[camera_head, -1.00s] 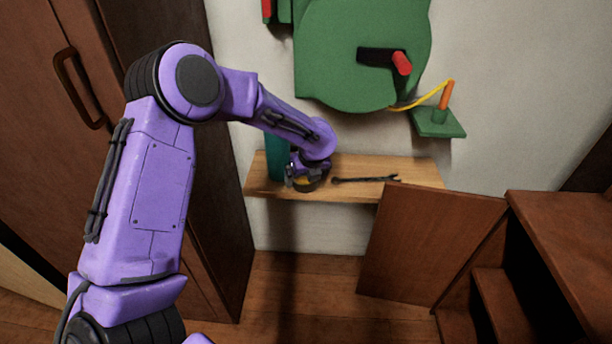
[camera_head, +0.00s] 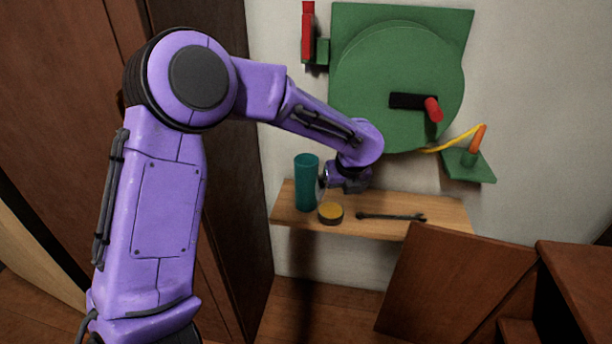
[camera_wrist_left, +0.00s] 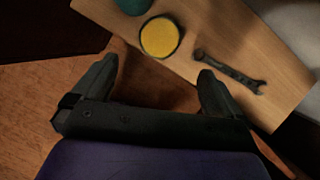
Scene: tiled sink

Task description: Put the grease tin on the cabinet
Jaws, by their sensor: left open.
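The grease tin (camera_head: 331,213), a small round dark tin with a yellow top, sits upright on the wooden wall shelf. In the left wrist view the tin (camera_wrist_left: 160,37) lies beyond the fingertips, apart from them. My left gripper (camera_head: 345,186) is above and just behind the tin in the head view, partly hidden by its own wrist. In the wrist view the left gripper (camera_wrist_left: 157,72) is open, with nothing between its fingers. A low brown cabinet (camera_head: 585,262) with its door (camera_head: 455,285) open stands at the lower right. My right gripper is not in view.
On the shelf (camera_head: 445,212), a teal cylinder (camera_head: 306,183) stands left of the tin and a dark wrench (camera_head: 390,216) lies right of it. A green wall device (camera_head: 385,80) with a red-handled crank hangs above. A tall brown wardrobe (camera_head: 215,190) stands left.

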